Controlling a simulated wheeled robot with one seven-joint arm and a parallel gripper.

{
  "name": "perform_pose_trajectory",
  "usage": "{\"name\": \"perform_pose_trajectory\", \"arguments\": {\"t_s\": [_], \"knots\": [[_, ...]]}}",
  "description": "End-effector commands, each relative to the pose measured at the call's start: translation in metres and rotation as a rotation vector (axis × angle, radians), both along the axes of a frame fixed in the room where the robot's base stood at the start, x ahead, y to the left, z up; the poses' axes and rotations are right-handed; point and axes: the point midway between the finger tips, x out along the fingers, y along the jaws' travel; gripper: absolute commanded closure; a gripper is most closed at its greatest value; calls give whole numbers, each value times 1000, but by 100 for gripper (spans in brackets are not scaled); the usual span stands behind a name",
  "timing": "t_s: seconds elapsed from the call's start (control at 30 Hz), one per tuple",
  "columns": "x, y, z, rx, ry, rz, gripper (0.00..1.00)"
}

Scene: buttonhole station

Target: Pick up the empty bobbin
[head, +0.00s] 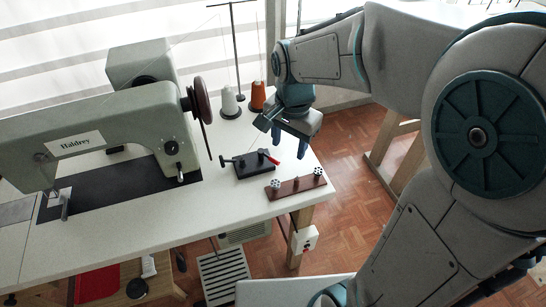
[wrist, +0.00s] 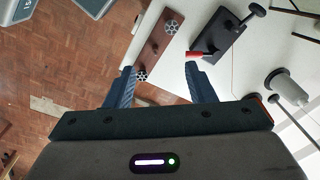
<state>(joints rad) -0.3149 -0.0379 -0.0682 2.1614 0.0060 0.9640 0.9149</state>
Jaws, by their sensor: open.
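A reddish-brown board (head: 286,190) lies near the right end of the white table. A grey metal bobbin with holes in its face (head: 275,184) sits at its left end, and a similar bobbin (head: 318,171) at its right end. Both also show in the wrist view, one near the left fingertip (wrist: 141,76) and one farther off (wrist: 172,26). I cannot tell whether either carries thread. My gripper (head: 288,142) is open and empty above the table's right part, behind the board in the head view. In the wrist view its fingers (wrist: 160,76) point toward the board.
A black device with a red lever (head: 255,165) stands just behind the board. White (head: 230,103) and orange (head: 257,97) thread cones stand by a thin pole at the back. A large sewing machine (head: 110,130) fills the left. Open floor lies beyond the table's right edge.

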Motion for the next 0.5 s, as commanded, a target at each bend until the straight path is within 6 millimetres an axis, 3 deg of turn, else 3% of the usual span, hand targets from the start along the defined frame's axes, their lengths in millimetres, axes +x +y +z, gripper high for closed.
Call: {"name": "perform_pose_trajectory", "arguments": {"t_s": [0.2,0.37,0.5], "knots": [[21,31,-20,-13,48,-155,50],[23,36,-35,-17,57,-186,50],[22,36,-64,-19,58,-185,50]]}}
